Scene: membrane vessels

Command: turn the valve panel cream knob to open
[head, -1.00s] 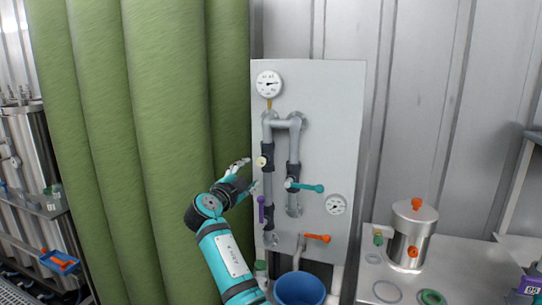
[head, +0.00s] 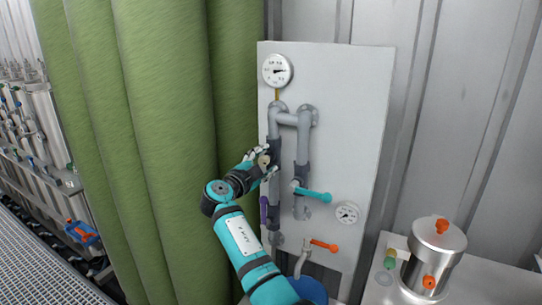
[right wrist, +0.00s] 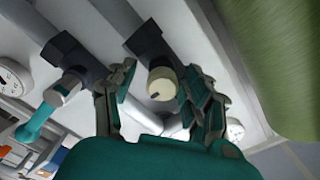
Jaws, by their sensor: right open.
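The cream knob (right wrist: 163,82) sits on a dark valve body on the grey pipe. In the right wrist view it lies between the two fingers of my right gripper (right wrist: 160,100), with space visible beside it. A dark mark shows on its face. In the head view the knob (head: 263,161) is partly hidden by the fingers of my right gripper (head: 268,162), which is open around it at the left pipe. The white valve panel (head: 350,130) stands upright behind it. My left gripper is not in view.
A teal lever (head: 313,194) is right of the knob, a purple lever (head: 263,210) below it and an orange lever (head: 324,245) lower down. Gauges (head: 277,70) are on the panel. Green columns (head: 170,120) stand left; a steel vessel (head: 436,255) stands right.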

